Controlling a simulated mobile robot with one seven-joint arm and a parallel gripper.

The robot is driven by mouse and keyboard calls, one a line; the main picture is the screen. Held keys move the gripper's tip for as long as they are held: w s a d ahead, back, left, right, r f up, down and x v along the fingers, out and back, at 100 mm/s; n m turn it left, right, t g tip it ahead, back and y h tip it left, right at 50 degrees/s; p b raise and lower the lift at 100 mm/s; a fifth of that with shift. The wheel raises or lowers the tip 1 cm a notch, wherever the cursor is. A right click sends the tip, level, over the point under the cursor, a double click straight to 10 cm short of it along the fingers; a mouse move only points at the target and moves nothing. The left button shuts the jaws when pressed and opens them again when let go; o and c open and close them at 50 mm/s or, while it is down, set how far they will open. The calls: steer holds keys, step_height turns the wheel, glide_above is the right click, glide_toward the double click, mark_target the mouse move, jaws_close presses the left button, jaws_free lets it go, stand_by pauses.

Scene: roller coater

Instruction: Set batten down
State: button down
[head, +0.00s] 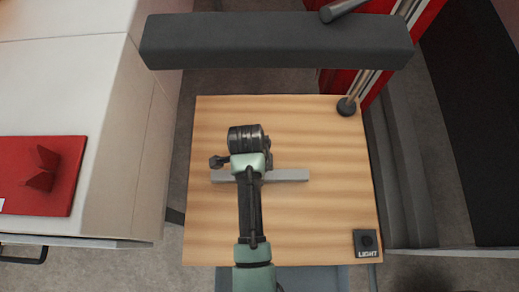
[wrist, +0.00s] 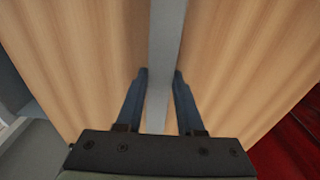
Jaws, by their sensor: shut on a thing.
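The batten is a plain grey bar (head: 288,175) lying crosswise over the wooden tabletop (head: 320,130) in the head view. My arm covers its middle, and both ends stick out. In the wrist view the batten (wrist: 166,35) runs up the middle of the picture. My gripper (wrist: 161,72) is shut on it, with one dark finger against each side. In the head view the fingers are hidden under my wrist. I cannot tell whether the batten touches the tabletop or hangs just above it.
A black box marked LIGHT (head: 366,242) sits at the table's near right corner. A dark bar (head: 270,40) spans beyond the far edge. The wood around the batten is clear. A white counter (head: 60,90) with a red panel (head: 40,177) stands left.

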steer(key=shift+f, duration=0.35)
steer(key=shift+f, duration=0.1)
steer(key=c, duration=0.5)
jaws_free()
steer(key=r, duration=0.8)
steer(key=a+r, duration=0.1)
steer(key=r, duration=0.3)
steer(key=shift+a+r, duration=0.1)
steer(key=shift+r, duration=0.05)
